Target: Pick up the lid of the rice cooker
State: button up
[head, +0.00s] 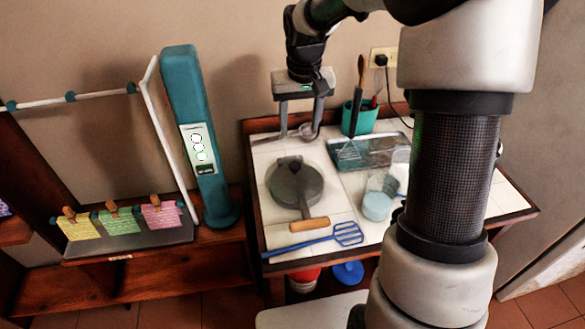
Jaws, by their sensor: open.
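I cannot clearly make out a rice cooker or its lid. A round dark grey pan-like object (310,188) with a raised bar across its top and a wooden handle (303,225) lies on the white tiled table; I cannot tell whether it is the cooker or its lid. My gripper (300,129) points down, open, above the back left of the table, behind the round object in the picture. A metal ladle-like utensil (308,133) shows by its fingertips; I cannot tell whether they touch. The jaws appear empty.
A blue slotted utensil (300,245) lies at the table's front. A teal utensil holder (360,118), a tray (372,151) and a clear cup (377,205) are to the right. A teal tower (190,125) stands left. Red (303,275) and blue (347,273) items sit below.

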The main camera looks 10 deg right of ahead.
send_over(295, 164)
jog(key=s, duration=0.1)
jog(key=f, duration=0.9)
jog(key=shift+s+d, duration=0.2)
jog(key=shift+d, duration=0.05)
jog(key=shift+w+a+f+p, duration=0.1)
jog(key=shift+w+f+p, duration=0.1)
jog(key=shift+f, duration=0.7)
jog(key=shift+w+a+f+p, duration=0.1)
jog(key=shift+f+p, duration=0.05)
jog(key=shift+f, duration=0.75)
jog(key=shift+w+a+f+p, duration=0.1)
jog(key=shift+w+f+p, duration=0.1)
jog(key=shift+f, duration=0.7)
jog(key=shift+c, duration=0.3)
grip_shut()
